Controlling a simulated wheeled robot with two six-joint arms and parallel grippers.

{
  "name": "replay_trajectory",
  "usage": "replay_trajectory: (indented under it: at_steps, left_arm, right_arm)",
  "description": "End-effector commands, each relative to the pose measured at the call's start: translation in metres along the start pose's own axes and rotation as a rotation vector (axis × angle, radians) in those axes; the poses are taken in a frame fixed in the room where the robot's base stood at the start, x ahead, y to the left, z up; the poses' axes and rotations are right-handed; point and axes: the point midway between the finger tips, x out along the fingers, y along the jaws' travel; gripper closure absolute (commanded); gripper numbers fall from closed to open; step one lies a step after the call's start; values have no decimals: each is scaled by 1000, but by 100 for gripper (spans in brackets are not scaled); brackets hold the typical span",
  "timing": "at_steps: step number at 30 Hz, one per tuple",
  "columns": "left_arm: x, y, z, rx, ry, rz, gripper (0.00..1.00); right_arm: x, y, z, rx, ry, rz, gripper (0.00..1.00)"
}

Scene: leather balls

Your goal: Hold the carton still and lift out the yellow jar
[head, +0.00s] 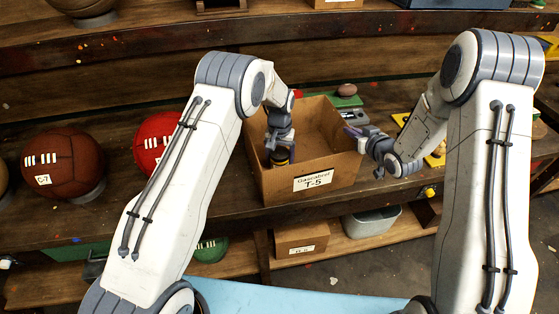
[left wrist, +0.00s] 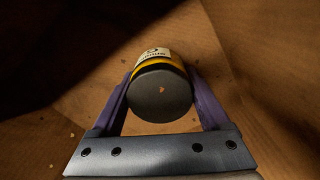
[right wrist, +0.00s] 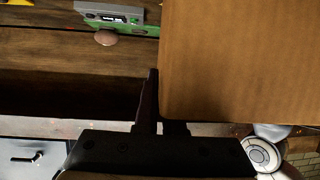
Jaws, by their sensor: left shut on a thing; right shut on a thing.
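The open cardboard carton (head: 335,179) labelled T-5 stands on the wooden shelf; its side wall fills the upper right of the right wrist view (right wrist: 240,60). The yellow jar (head: 280,157) is inside the carton, with a dark lid and a pale label; its lid faces the camera in the left wrist view (left wrist: 160,92). My left gripper (head: 279,146) reaches down into the carton and is shut on the jar, one finger on each side. My right gripper (head: 356,139) is shut on the carton's right wall near the top edge. The jar's bottom is hidden.
Large balls, a brown one (head: 62,163) and a red one (head: 155,140), sit left of the carton. A grey-and-green device (right wrist: 110,14) lies behind the carton to the right. A smaller box (head: 301,238) and a grey bin (head: 371,221) are on the shelf below.

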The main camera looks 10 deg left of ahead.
Motion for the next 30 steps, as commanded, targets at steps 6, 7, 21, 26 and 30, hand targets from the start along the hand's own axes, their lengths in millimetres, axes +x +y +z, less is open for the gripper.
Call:
replay_trajectory:
  at_steps: [6,7,21,26,30]
  left_arm:
    - [-44,0,-1,0,6,0,92]
    - [-51,0,-1,0,7,0,92]
    - [-94,0,0,-1,3,0,92]
    - [-94,0,0,0,2,0,92]
    - [-93,0,0,0,2,0,92]
  right_arm:
    - [0,0,-1,0,1,0,100]
    - [0,0,-1,0,1,0,100]
    - [0,0,-1,0,1,0,100]
    - [0,0,-1,0,1,0,82]
    - [0,0,0,0,1,0,59]
